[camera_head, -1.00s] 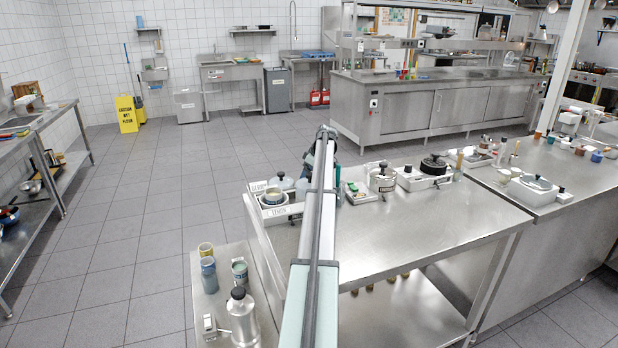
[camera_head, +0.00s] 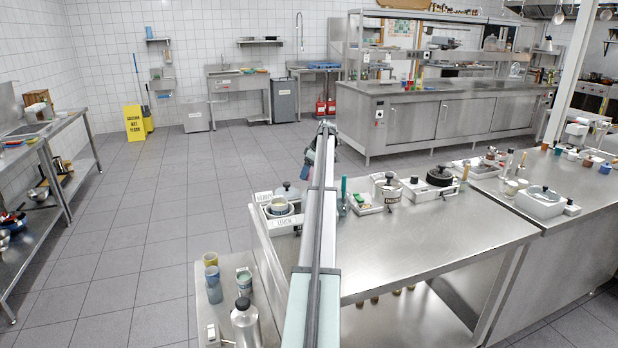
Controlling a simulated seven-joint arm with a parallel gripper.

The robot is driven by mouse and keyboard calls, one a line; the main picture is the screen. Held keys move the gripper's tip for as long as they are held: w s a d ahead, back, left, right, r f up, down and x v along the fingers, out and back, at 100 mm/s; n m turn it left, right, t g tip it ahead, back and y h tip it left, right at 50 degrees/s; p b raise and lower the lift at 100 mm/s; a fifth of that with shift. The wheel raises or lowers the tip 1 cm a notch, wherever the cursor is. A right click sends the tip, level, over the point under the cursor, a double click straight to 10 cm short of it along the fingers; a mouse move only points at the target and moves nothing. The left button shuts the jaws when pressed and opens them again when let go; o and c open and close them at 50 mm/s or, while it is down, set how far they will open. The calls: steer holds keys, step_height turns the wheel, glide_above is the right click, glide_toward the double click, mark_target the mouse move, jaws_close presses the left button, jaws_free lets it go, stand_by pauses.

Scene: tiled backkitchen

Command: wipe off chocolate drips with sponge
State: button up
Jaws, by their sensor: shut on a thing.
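My arm reaches away from the camera over the left end of the steel table (camera_head: 430,245). My gripper (camera_head: 309,164) is at its far end, small and mostly hidden behind the arm. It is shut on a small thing. A bluish and pinkish patch shows there, but I cannot tell whether it is the sponge. I cannot make out any chocolate drips. A white lidded pot (camera_head: 388,194) and a black lidded pot (camera_head: 440,174) stand near the table's back edge.
White bins (camera_head: 285,228) with cups and a lidded pot stand at the table's left end. A teal upright thing (camera_head: 343,192) stands right of my arm. A lower shelf (camera_head: 225,330) holds a metal bottle (camera_head: 245,320) and cups. The table's middle is clear.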

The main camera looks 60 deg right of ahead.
steer(key=shift+r, duration=1.85)
